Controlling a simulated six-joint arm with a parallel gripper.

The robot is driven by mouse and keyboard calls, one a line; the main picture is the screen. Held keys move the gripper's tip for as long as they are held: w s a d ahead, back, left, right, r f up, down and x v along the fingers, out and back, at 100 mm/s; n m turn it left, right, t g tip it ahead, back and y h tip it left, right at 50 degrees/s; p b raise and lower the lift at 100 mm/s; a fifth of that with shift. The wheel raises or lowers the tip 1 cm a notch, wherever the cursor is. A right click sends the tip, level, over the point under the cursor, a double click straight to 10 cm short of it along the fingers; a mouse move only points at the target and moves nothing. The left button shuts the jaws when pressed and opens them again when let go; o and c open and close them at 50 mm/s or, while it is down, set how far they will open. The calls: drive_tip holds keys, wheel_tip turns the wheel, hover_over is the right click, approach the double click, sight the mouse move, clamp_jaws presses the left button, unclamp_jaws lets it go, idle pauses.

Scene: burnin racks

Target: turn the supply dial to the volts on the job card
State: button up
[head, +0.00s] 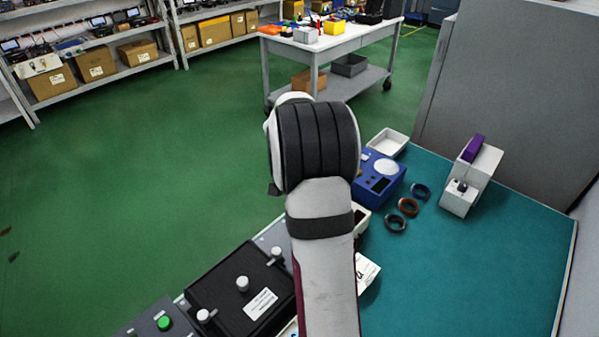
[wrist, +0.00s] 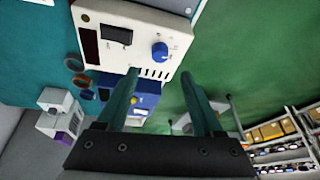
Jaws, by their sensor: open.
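The display shows no readable figure, and the dial's setting is too small to read. My gripper (wrist: 160,74) is open and empty. Its two teal fingers point toward the supply, their tips apart and a little below the dial in the picture. In the head view my arm hides the gripper and most of the supply. A white card (head: 368,272) with dark print, perhaps the job card, is partly hidden by my arm.
A blue box (head: 379,188), a white tray (head: 388,141), three rings (head: 408,207) and a white device with a purple top (head: 473,150) stand on the teal bench mat (head: 480,260). A black knobbed box (head: 225,285) lies left of my arm. The right front mat is clear.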

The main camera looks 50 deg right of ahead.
drive_tip(key=w+v, duration=0.1)
drive_tip(key=v, duration=0.6)
drive_tip(key=shift+s+r, duration=0.3)
drive_tip(key=shift+s, duration=0.25)
drive_tip(key=shift+a, duration=0.1)
drive_tip(key=s+a+r+n+y, duration=0.1)
drive_tip(key=s+a+n, duration=0.15)
drive_tip(key=a, duration=0.65)
drive_tip(key=s+a+r+n+y, duration=0.1)
drive_tip(key=s+a+n+y, duration=0.15)
drive_tip(key=a, duration=0.75)
drive_tip(key=s+a+f+n+g+y, duration=0.1)
drive_tip(key=s+a+n, duration=0.4)
drive_tip(key=s+a, duration=1.1)
drive_tip(key=shift+s+f+g+y, duration=0.3)
drive_tip(key=shift+s+f+y, duration=0.15)
drive_tip(key=shift+f+y, duration=0.35)
